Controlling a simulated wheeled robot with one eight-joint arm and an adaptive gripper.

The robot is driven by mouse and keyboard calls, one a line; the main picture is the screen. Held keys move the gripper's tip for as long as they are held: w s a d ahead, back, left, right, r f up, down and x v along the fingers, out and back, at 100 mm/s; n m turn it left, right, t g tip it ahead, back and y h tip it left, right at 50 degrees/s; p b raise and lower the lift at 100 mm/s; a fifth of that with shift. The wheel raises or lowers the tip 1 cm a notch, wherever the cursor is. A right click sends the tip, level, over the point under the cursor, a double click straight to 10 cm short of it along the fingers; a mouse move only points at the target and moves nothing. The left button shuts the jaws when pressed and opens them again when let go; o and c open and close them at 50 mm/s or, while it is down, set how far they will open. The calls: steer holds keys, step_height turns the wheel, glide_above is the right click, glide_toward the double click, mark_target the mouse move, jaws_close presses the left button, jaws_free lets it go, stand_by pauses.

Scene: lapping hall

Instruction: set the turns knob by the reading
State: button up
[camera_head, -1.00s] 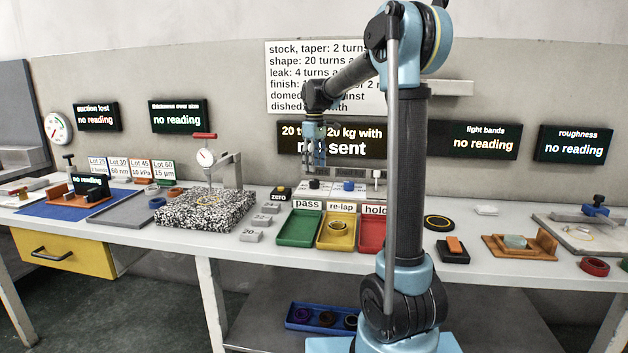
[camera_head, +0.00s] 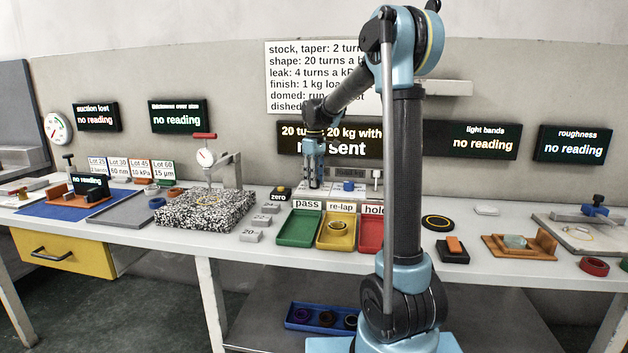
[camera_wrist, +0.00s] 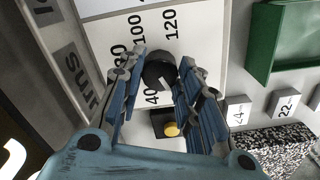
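My gripper (camera_head: 314,182) is low over the dial panel at the back of the bench; it also shows in the wrist view (camera_wrist: 163,62). Its blue fingers stand apart, one on each side of a round black knob (camera_wrist: 158,72). I cannot tell whether they touch it. The knob sits on a white scale plate (camera_wrist: 200,50) with 40, 100 and 120 legible; a finger partly covers another number. A partly cut label beside it seems to read "turns" (camera_wrist: 76,82). The wall display (camera_head: 300,138) shows "20 turns 20 kg with" and "sent", partly hidden by my arm.
A blue knob (camera_head: 348,187) is just right of my gripper. A yellow button on a black base (camera_wrist: 170,129) is close to the fingers. Green (camera_head: 298,230) and yellow (camera_head: 335,236) trays lie in front. Other displays, such as roughness (camera_head: 572,144), show "no reading".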

steer(key=shift+m, duration=0.3)
steer(key=m, duration=0.3)
steer(key=shift+w+m, duration=0.1)
steer(key=shift+m, duration=2.4)
steer(key=o, duration=1)
steer(key=shift+d, duration=0.1)
steer(key=shift+o, duration=0.2)
step_height(320, 180, up, 12)
